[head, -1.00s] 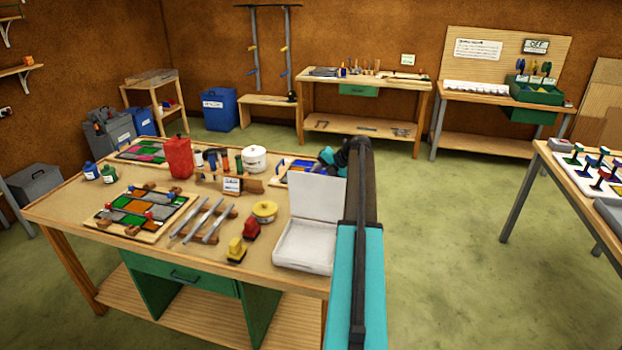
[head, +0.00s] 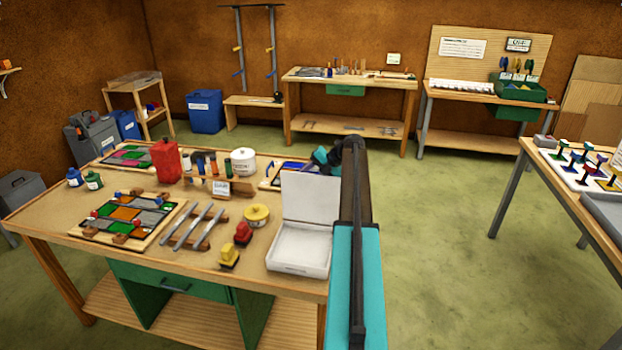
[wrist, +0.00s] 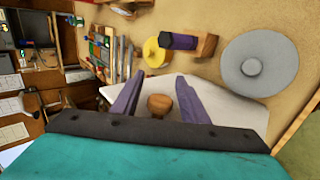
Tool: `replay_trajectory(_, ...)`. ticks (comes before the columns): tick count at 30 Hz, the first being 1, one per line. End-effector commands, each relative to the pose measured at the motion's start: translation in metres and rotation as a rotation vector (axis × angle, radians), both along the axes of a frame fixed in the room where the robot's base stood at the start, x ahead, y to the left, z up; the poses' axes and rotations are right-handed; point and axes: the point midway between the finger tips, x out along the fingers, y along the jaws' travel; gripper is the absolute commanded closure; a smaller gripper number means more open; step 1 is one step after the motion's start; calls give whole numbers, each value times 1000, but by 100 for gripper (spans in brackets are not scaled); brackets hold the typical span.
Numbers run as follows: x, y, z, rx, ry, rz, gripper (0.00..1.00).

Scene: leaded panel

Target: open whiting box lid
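The whiting box appears to be the shallow white box (head: 300,249) at the table's front right corner. Its lid (head: 311,196) stands raised at the back edge, so the box is open, and its inside looks plain white. In the wrist view a round wooden knob (wrist: 160,104) lies in front of a white panel (wrist: 228,104), which seems to be the lid. My gripper (wrist: 158,88) has its two purple fingers spread on either side of the knob, with gaps showing. In the head view my arm hides the fingers.
On the table (head: 50,215) stand a yellow tin (head: 256,215), red and yellow blocks (head: 243,233), a white pot (head: 244,161), a red can (head: 166,160) and a leaded panel (head: 128,215). Another table (head: 575,200) stands at right. The floor between is clear.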

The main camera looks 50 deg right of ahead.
Motion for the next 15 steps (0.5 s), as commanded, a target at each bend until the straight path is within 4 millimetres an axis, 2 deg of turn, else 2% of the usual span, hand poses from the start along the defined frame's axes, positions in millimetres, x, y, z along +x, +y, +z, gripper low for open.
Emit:
replay_trajectory(8, 0, 1, 2, 1, 0, 2, 60)
replay_trajectory(15, -12, -6, 13, 0, -1, 2, 60)
